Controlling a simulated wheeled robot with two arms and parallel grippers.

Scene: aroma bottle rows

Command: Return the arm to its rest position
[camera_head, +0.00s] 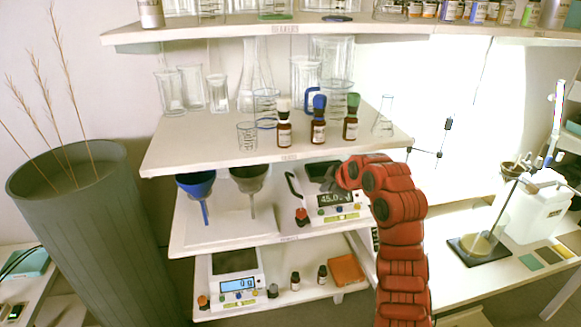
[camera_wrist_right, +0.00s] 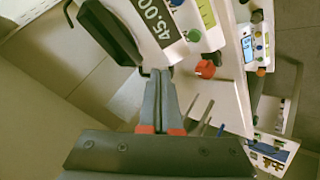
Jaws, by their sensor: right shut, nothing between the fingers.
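My right arm (camera_head: 401,240) is red. It rises from the bottom of the head view and bends left at the top, in front of the shelf unit. Its hand is near the scale (camera_head: 338,205) that reads about 45.0, and the fingers are hard to make out there. In the right wrist view my right gripper (camera_wrist_right: 160,74) has its two grey fingers shut together, with nothing between them. The same scale's display (camera_wrist_right: 158,22) is just beyond the fingertips. My left gripper is not in view.
Three small brown bottles (camera_head: 318,132) with white, blue and green tops stand on the shelf above, by glassware. A blue funnel (camera_head: 196,184) hangs left of the scale. A second scale (camera_head: 236,272) sits below. A stand on a black base (camera_head: 479,248) is at the right.

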